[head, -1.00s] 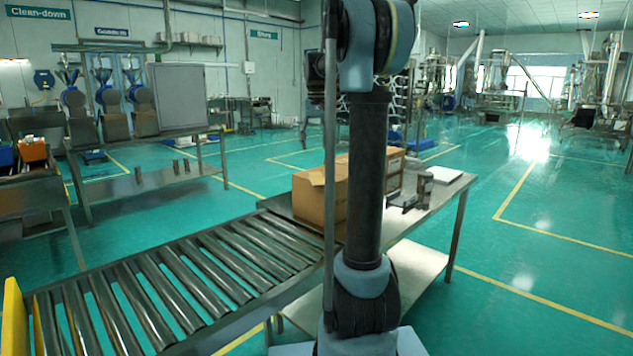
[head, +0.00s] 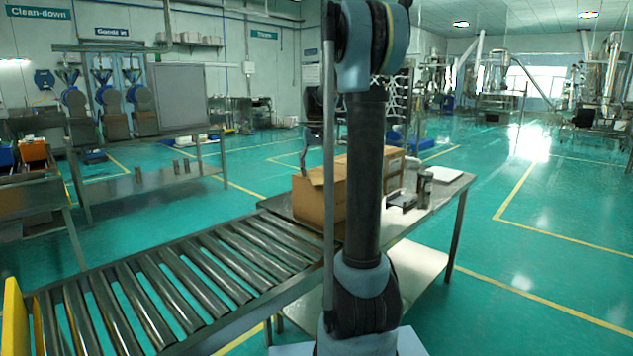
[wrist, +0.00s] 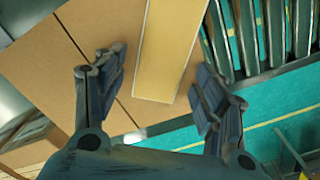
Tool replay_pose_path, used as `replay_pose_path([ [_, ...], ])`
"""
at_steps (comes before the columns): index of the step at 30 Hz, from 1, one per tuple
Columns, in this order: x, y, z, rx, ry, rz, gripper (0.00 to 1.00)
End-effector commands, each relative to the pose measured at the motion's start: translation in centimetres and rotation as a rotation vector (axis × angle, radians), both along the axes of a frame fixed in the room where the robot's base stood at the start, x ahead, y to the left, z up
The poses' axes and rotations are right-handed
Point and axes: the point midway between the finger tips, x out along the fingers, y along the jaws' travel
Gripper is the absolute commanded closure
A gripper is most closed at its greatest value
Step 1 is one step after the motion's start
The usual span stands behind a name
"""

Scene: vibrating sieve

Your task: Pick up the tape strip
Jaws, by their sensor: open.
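The tape strip (wrist: 170,50) is a pale yellow band in the wrist view, lying along the cardboard box (wrist: 85,25) and ending in a light edge between my fingers. My gripper (wrist: 163,85) is open, with one dark finger on each side of the strip and nothing held. I cannot tell how far the fingertips are above the box. In the head view the box (head: 318,205) stands on the table at the end of the roller conveyor. My arm column hides part of it, and the strip cannot be made out there.
The roller conveyor (head: 190,275) runs from the box to the lower left; its rollers also show in the wrist view (wrist: 270,30). The steel table (head: 447,190) carries a small dark device (head: 402,200), a metal cup (head: 425,188) and a white sheet (head: 446,174). Green floor lies open at the right.

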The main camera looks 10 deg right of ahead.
Motion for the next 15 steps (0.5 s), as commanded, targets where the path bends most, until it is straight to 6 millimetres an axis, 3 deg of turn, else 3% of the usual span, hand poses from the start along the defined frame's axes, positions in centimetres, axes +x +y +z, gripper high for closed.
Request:
replay_pose_path([
  [5,0.02,-0.03,0.01,0.0,0.0,0.0,0.35],
  [6,0.02,-0.05,0.01,0.0,0.0,-0.001,0.44],
  [12,0.02,-0.13,0.03,0.0,0.0,-0.002,0.67],
  [15,0.02,-0.13,0.03,0.0,0.0,-0.002,0.67],
])
